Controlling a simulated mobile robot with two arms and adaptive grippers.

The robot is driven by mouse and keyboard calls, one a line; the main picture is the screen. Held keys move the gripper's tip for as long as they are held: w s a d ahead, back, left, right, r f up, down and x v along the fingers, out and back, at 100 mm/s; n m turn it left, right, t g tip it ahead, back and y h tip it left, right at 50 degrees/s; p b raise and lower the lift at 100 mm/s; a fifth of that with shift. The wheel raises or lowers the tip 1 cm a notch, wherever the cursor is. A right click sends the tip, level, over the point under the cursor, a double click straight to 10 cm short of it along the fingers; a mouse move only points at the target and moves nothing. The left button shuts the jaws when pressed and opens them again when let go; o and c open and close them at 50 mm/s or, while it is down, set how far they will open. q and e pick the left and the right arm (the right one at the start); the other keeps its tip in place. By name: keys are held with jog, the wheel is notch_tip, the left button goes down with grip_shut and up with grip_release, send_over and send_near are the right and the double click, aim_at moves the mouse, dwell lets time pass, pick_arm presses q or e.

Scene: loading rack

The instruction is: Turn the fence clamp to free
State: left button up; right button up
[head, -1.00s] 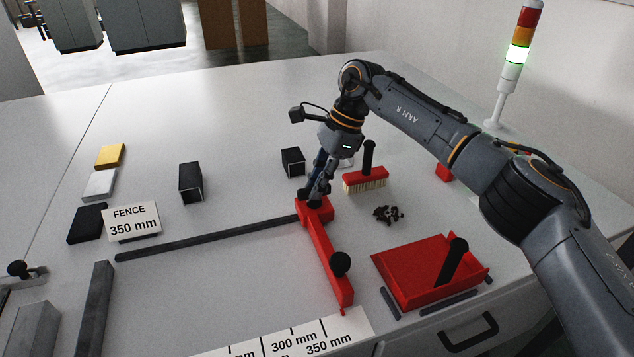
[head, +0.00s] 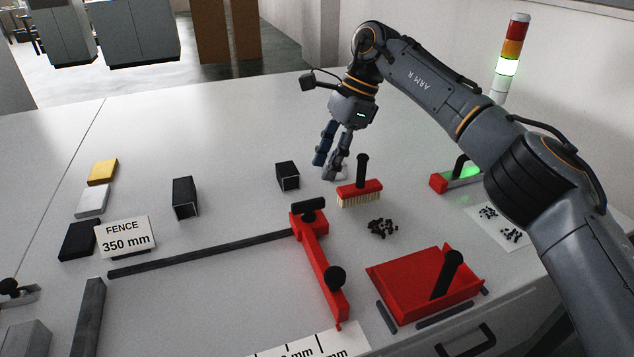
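The red fence (head: 322,262) lies on the bench, with a black ball knob (head: 335,278) near its front end. The fence clamp is a black bar handle (head: 308,206) on the red block at its far end. The bar lies crosswise to the red arm, roughly in line with the dark rail (head: 205,254). My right gripper (head: 327,171) is above the bench behind the clamp, clear of it, with its fingers apart and nothing visible between them. My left gripper is not in view.
A red brush (head: 360,190) stands right of the clamp, beside dark crumbs (head: 382,228). A red dustpan (head: 410,286) is at front right. Black blocks (head: 287,176) and a "FENCE 350 mm" sign (head: 126,236) stand left. A signal tower (head: 510,60) glows green.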

jog(key=shift+v, duration=1.6)
